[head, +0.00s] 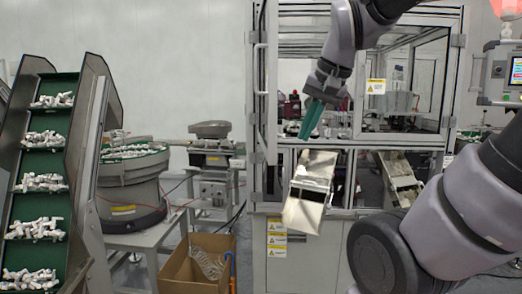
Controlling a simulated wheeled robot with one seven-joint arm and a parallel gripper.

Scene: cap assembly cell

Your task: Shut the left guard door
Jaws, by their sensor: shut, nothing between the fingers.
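The left guard door (271,90) is a tall aluminium-framed clear panel at the left side of the machine enclosure in the head view. It stands open, swung out towards me and seen nearly edge-on, with hinges along its left side. My gripper (310,122), with teal fingers, is shut and empty. It points down in front of the door opening, to the right of the door, and looks apart from it; the exact depth gap cannot be told.
A metal chute (308,190) sticks out below the opening. A cardboard box (196,268) stands on the floor at the lower left of the machine. A bowl feeder (128,190) and a green conveyor (45,160) with white parts stand at left. A control panel (505,70) is at right.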

